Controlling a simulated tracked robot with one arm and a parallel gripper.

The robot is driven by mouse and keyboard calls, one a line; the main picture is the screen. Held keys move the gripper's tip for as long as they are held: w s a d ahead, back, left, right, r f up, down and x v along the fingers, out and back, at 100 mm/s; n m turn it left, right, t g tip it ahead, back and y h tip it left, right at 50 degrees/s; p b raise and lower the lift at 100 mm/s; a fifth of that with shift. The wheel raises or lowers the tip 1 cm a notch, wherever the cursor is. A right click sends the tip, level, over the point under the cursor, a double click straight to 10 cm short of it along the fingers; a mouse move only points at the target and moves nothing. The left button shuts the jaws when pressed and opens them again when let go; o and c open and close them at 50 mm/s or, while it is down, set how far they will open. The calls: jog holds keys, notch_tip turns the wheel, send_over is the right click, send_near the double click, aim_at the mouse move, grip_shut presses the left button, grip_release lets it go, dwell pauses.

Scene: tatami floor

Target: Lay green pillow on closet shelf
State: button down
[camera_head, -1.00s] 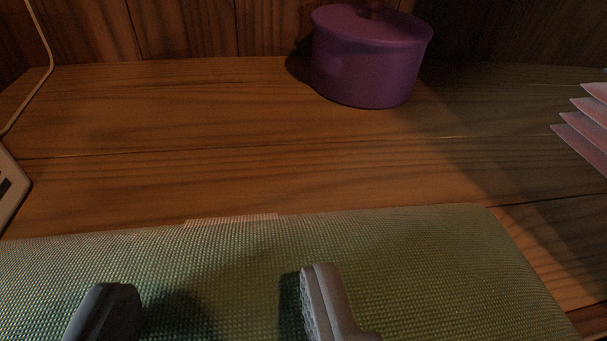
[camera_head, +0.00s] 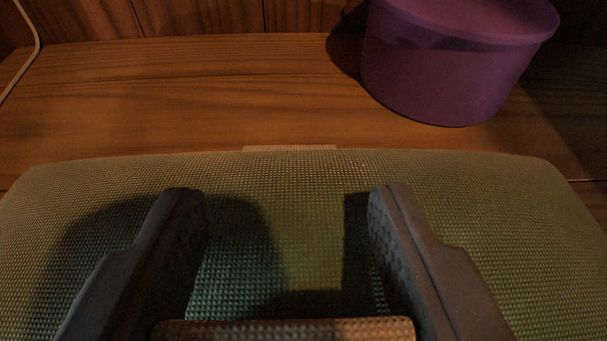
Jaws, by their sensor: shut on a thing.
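The green pillow (camera_head: 290,185) is a wide, woven cushion filling the lower part of the view. A pale strip (camera_head: 290,147) shows at its far edge. My gripper (camera_head: 280,200) is over the pillow, with one dark finger on each side. It is shut on the pillow, and a brownish woven band (camera_head: 284,329) shows between the fingers at the bottom. The wooden shelf (camera_head: 190,95) lies beyond the pillow's far edge. The pillow hides its underside and the shelf below, so I cannot tell if it rests there.
A purple lidded pot (camera_head: 445,75) stands on the shelf at the back right, just beyond the pillow. A thin pale cord (camera_head: 33,45) runs at the far left. A wooden back wall (camera_head: 200,18) closes the shelf. The back left and middle are clear.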

aim_at(293, 277)
jog(key=shift+w, duration=0.7)
notch_tip(293, 277, down, 4)
jog(key=shift+r+b, duration=0.15)
jog(key=shift+b, duration=0.2)
jog(key=c, duration=0.7)
grip_release()
jog(key=v, duration=1.2)
jog(key=shift+s+p, duration=0.1)
jog(key=shift+p, duration=0.3)
